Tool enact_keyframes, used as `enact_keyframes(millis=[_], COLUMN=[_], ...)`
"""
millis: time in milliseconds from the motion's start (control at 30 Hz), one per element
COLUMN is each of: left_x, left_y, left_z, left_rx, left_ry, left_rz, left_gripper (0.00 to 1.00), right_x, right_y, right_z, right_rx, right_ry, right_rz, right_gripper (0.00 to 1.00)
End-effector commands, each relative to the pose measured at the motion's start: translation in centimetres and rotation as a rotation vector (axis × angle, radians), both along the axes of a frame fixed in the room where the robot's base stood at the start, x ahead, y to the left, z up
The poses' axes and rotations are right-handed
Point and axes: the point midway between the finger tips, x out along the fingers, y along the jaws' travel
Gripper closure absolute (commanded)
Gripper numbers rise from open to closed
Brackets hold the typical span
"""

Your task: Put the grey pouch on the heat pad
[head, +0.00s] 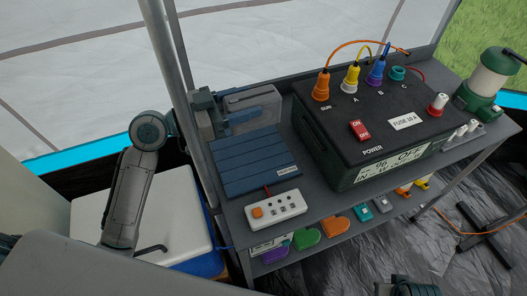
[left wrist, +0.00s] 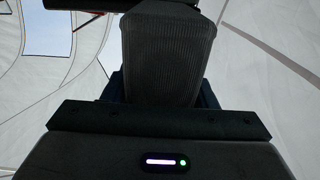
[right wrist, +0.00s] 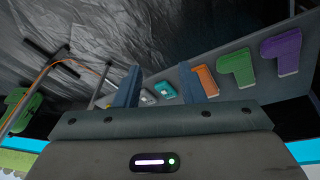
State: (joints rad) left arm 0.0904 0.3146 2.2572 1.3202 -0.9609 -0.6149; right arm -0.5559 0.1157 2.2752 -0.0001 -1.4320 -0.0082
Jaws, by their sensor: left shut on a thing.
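The grey pouch (head: 262,100) is at the back left of the grey shelf unit, behind the heat pad. My left gripper (head: 224,109) is shut on it, with blue fingers on either side. In the left wrist view the ribbed grey pouch (left wrist: 168,55) fills the space between the fingers; its contact with the shelf cannot be told. The heat pad (head: 250,165) is a flat, dark blue ribbed panel with a small tag, and nothing lies on it. My right gripper (right wrist: 167,88) is open and empty, with its fingers wide apart.
A black power box (head: 365,115) with coloured plugs stands right of the pad. A white control box (head: 276,210) sits before the pad. A metal pole (head: 178,65) rises at the left. A green lantern (head: 488,80) stands far right. Coloured items lie on the lower shelf.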

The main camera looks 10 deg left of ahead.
Motion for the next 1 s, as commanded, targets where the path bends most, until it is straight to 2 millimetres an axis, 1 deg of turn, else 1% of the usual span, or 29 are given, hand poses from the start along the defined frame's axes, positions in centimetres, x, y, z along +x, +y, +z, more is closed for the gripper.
enact_keyframes(millis=[100, 333, 533, 700, 800, 1000], left_x=[-0.2, -0.2, -0.2, -0.2, -0.2, -0.2], left_y=[0.0, -0.1, 0.0, -0.1, -0.1, 0.0], left_z=[-0.6, -4.7, -6.7, -9.1, -9.8, -9.8], left_rx=[0.002, 0.000, 0.001, 0.000, 0.000, 0.001], left_ry=[0.003, 0.006, 0.004, 0.004, 0.001, 0.000], left_rz=[-0.018, -0.019, -0.018, -0.017, -0.017, -0.018], left_gripper=[0.76, 0.76, 0.76, 0.76, 0.76, 0.76], right_x=[-0.2, -0.4, -0.4, -0.5, -0.5, -0.5], right_y=[0.2, 0.3, 0.3, 0.3, 0.3, 0.3], right_z=[0.6, 1.6, 2.0, 2.3, 2.4, 2.4], right_rx=[0.004, 0.004, 0.004, 0.004, 0.004, 0.004], right_ry=[-0.001, -0.006, -0.009, -0.011, -0.012, -0.013], right_rz=[-0.008, -0.008, -0.006, -0.005, -0.005, -0.006], right_gripper=[0.64, 0.64, 0.64, 0.64, 0.64, 0.64])
